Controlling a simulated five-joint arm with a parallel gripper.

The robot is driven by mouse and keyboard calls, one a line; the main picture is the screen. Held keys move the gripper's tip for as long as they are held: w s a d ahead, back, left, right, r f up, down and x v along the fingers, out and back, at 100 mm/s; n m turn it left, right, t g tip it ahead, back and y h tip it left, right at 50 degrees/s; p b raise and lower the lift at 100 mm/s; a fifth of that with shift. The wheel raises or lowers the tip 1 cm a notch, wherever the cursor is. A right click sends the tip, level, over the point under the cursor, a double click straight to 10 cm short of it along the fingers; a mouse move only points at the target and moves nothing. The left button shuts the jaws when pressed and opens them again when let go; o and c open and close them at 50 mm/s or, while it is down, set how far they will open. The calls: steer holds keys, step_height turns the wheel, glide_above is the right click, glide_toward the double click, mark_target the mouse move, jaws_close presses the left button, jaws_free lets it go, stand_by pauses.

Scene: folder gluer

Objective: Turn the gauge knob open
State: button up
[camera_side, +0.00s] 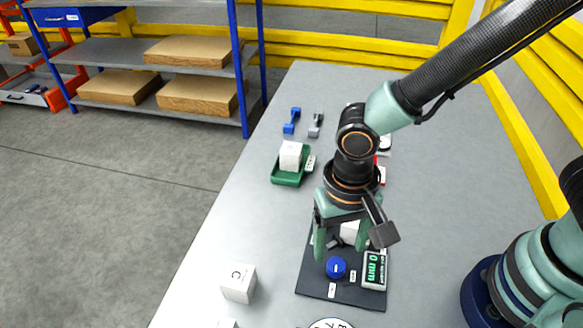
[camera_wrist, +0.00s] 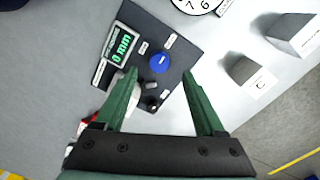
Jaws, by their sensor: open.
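The gauge knob is a round blue knob (camera_side: 336,267) with a short white mark on a black panel (camera_side: 315,283). The knob also shows in the wrist view (camera_wrist: 159,63), on the panel (camera_wrist: 185,55). A green-lit display (camera_side: 374,270) beside it reads 0 mm and shows in the wrist view too (camera_wrist: 121,46). My gripper (camera_side: 341,247) points down over the panel, with its fingers apart and nothing gripped. In the wrist view my gripper (camera_wrist: 159,73) has its green fingertips on either side of the knob's line. Whether they touch the panel is unclear.
A white block marked C (camera_side: 238,282) stands left of the panel. A clock-like dial (camera_side: 330,323) lies at the front edge. A green tray (camera_side: 287,178) holding a white block (camera_side: 290,155) sits behind, with blue (camera_side: 291,121) and grey (camera_side: 316,124) pieces farther back.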

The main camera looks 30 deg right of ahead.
mark_target(337, 266)
steer(key=shift+d+f, duration=0.15)
steer(key=shift+f, duration=3)
jaws_close()
